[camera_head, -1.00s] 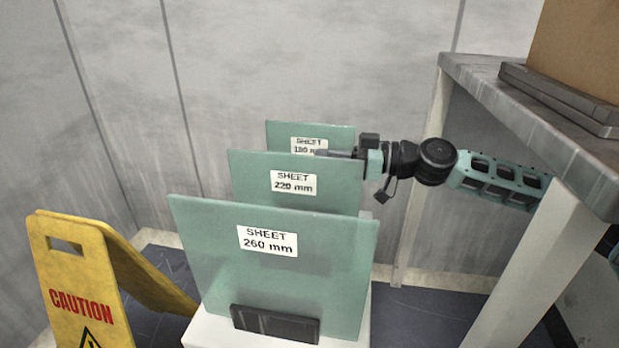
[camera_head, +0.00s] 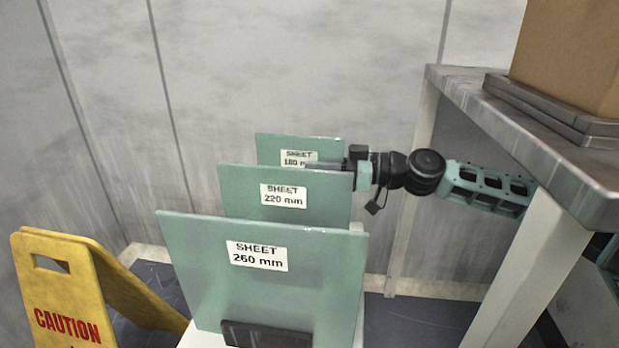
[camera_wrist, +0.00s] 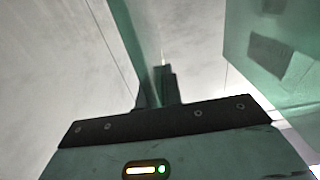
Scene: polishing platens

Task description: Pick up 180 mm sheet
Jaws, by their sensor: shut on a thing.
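The 180 mm sheet (camera_head: 275,150) is the rearmost and smallest of three green upright sheets. Its label is partly hidden by my gripper, and its lower part is hidden behind the 220 mm sheet (camera_head: 238,190). The 260 mm sheet (camera_head: 200,270) stands in front. My gripper (camera_head: 325,165) reaches in from the right, between the 180 mm and 220 mm sheets in the picture. In the wrist view, my gripper (camera_wrist: 160,90) is shut on the 180 mm sheet (camera_wrist: 143,35), seen nearly edge-on. A labelled sheet, apparently the 220 mm one (camera_wrist: 290,75), is apart to the right.
A dark holder (camera_head: 265,336) on a white stand grips the front sheet's bottom. A grey-topped table (camera_head: 530,125) with a cardboard box (camera_head: 570,50) stands at right, near my arm. A yellow caution sign (camera_head: 62,285) stands at left. Walls close the back and left.

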